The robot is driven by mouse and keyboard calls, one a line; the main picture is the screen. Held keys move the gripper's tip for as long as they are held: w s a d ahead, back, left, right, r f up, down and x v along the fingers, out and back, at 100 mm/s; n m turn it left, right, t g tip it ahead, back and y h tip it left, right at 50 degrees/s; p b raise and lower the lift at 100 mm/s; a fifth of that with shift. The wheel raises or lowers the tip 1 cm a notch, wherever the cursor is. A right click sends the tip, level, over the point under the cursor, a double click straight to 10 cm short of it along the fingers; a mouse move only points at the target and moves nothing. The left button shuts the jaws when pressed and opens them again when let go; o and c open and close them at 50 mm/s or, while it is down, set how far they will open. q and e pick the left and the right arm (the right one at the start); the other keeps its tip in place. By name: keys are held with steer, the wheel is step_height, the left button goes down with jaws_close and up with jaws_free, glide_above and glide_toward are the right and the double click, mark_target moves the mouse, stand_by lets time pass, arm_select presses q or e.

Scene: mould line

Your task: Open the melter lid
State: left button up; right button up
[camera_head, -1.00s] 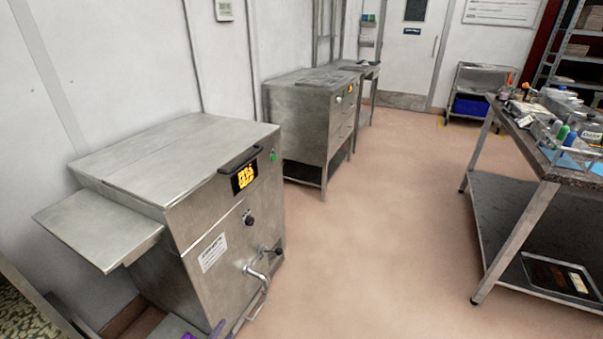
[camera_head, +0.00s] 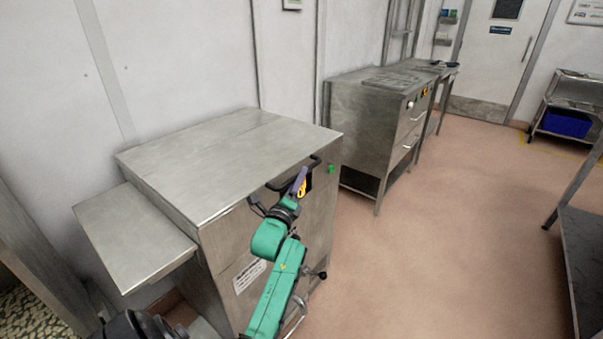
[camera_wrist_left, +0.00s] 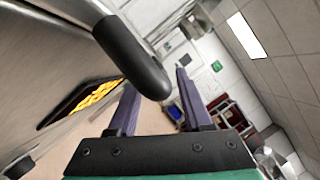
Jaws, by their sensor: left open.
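The melter is a steel cabinet with a flat lid (camera_head: 225,160) on top, which lies shut. A black bar handle (camera_head: 314,164) sits at the lid's front edge, partly hidden by my gripper. In the left wrist view the handle (camera_wrist_left: 135,58) is large and close, its rounded end in front of the fingers. My left gripper (camera_head: 279,190) is open at the melter's front, right by the handle. Its purple fingers (camera_wrist_left: 156,85) stand apart on either side of the handle's end in the picture; I see no grip on it. My right gripper is not in view.
A steel side shelf (camera_head: 135,235) juts from the melter's left. Below the handle are a display with yellow digits (camera_wrist_left: 98,92) and a tap lever (camera_head: 322,274). Another steel cabinet (camera_head: 360,125) stands behind. Floor to the right is free up to a table (camera_head: 585,260).

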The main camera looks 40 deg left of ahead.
arm_select(q)
steer(key=shift+x, duration=0.85)
steer(key=shift+w, duration=0.15)
steer(key=shift+c, duration=0.3)
jaws_close()
stand_by(0.4)
